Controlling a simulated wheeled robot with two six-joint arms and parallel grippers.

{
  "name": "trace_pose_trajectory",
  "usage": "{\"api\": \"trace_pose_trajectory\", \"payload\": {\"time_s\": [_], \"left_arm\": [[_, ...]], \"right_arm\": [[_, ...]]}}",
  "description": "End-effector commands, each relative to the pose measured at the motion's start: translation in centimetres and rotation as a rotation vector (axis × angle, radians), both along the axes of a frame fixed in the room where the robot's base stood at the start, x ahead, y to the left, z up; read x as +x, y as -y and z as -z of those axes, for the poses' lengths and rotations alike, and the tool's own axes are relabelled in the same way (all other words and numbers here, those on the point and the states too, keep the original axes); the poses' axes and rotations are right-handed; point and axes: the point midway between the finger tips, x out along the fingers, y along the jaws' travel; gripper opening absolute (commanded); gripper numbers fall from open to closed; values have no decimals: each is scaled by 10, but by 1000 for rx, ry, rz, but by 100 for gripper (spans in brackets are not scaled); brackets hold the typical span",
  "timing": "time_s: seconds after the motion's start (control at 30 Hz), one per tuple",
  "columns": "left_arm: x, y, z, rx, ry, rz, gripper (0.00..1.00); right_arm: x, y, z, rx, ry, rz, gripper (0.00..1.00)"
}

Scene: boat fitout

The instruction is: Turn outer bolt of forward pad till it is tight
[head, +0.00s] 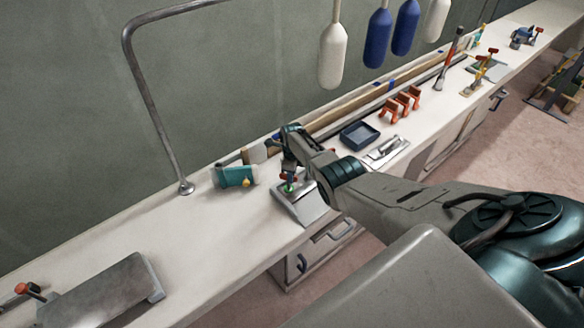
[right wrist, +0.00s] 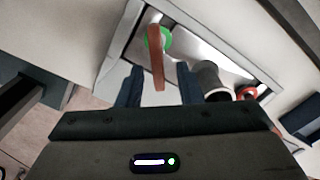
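The metal pad (head: 302,207) sits at the counter's front edge below my right gripper (head: 291,170). In the right wrist view, the pad (right wrist: 112,65) is a pale frame around a shiny plate. A green ring (right wrist: 166,38) with an orange-brown bar handle (right wrist: 157,66) is on it. A dark grey cylinder (right wrist: 206,78) and a red ring (right wrist: 246,92) are to the right. Which bolt is the outer one I cannot tell. My right gripper (right wrist: 158,86) is open, its fingers either side of the bar's near end with gaps. My left gripper is out of view.
A teal tool (head: 235,176) lies left of the pad. A dark blue tray (head: 359,135) and orange clamps (head: 403,103) stand farther along the counter. A bent metal rail (head: 146,90) rises behind.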

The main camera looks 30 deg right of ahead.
Motion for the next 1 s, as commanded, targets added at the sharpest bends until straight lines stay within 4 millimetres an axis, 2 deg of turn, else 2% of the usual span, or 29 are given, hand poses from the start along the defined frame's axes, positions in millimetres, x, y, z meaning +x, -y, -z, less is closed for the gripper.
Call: {"api": "trace_pose_trajectory", "payload": {"time_s": [0.17, 0.37, 0.7, 0.83, 1.0], "left_arm": [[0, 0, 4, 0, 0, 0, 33], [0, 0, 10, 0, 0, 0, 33], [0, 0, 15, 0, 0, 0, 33], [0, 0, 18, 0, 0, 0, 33], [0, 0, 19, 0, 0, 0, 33]], "right_arm": [[1, 1, -6, -1, 2, 0, 33], [-1, 0, -24, -1, 2, -1, 33], [0, 0, -84, -2, 6, -1, 33], [1, 0, -100, -1, 5, 0, 33], [0, 0, -108, -2, 4, 1, 33]]}}
